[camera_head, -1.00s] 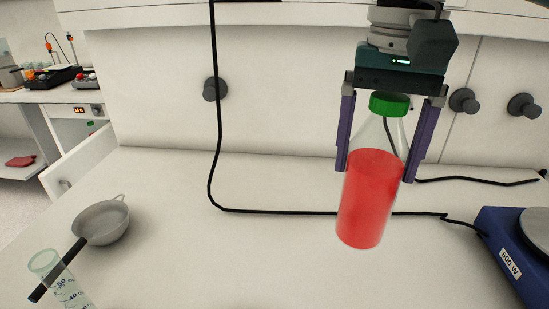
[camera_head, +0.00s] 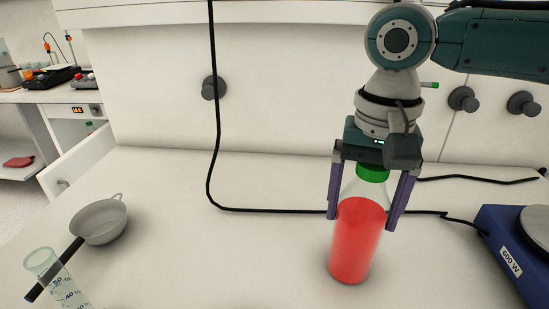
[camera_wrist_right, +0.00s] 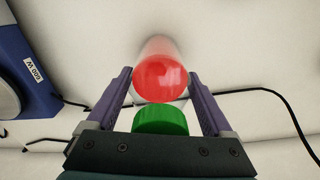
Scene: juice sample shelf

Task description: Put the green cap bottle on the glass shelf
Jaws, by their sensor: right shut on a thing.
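The green cap bottle (camera_head: 352,252) is clear with red liquid inside and stands nearly upright, low over the white worktop. I cannot tell whether its base touches the worktop. My right gripper (camera_head: 361,221) points down with its purple fingers on either side of the bottle's neck and shoulder, shut on it. The green cap sits just under the palm. The right wrist view shows the bottle (camera_wrist_right: 161,78) between the fingers (camera_wrist_right: 159,76) too. I cannot make out the glass shelf in either view. My left gripper is not in view.
A blue hotplate marked 600 W (camera_head: 505,255) stands at the right. A strainer (camera_head: 99,222) and a graduated cylinder (camera_head: 62,280) are at the left. A black cable (camera_head: 270,211) runs across the worktop behind the bottle. The worktop's middle is clear.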

